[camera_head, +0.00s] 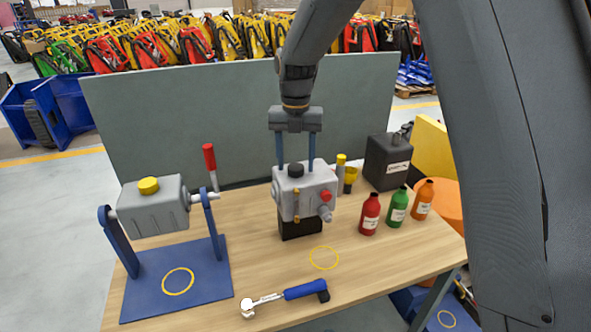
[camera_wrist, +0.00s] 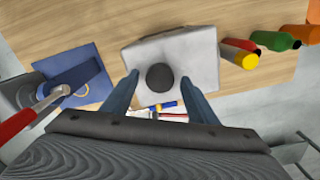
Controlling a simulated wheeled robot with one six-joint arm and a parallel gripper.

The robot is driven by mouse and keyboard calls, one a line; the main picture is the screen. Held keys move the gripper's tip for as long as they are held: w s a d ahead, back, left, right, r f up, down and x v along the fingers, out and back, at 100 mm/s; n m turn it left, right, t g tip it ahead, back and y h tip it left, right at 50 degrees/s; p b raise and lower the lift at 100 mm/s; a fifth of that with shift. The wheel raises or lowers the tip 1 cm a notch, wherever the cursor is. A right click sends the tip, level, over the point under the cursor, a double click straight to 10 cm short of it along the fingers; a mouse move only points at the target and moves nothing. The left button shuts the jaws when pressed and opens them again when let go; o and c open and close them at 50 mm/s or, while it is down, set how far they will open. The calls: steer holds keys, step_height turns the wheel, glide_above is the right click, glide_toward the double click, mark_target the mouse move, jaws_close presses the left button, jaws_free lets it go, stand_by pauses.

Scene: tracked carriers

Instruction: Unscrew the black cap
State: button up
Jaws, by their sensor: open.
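The black cap (camera_head: 296,170) sits on top of a grey housing (camera_head: 297,202) with a red knob on its side, standing on a dark block on the table. My gripper (camera_head: 296,165) points down over the housing with its two blue fingers apart, one on each side of the cap. In the wrist view the round black cap (camera_wrist: 160,77) lies between and slightly beyond the fingertips (camera_wrist: 160,82), with gaps on both sides. Nothing is held. I cannot tell exactly how high the fingertips are relative to the cap.
Left, a grey tank (camera_head: 153,207) with a yellow cap (camera_head: 149,186) hangs on a blue stand near a red-handled lever (camera_head: 210,160). Red (camera_head: 369,214), green (camera_head: 397,206) and orange bottles (camera_head: 423,200) stand right. A blue-handled wrench (camera_head: 285,297) lies in front. A grey panel (camera_head: 210,115) stands behind.

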steer(key=m+p, duration=0.1)
steer(key=m, duration=0.3)
steer(key=m+p, duration=0.1)
steer(key=m, duration=0.3)
steer(key=m+p, duration=0.1)
steer(key=m, duration=2)
steer(key=shift+c, duration=0.3)
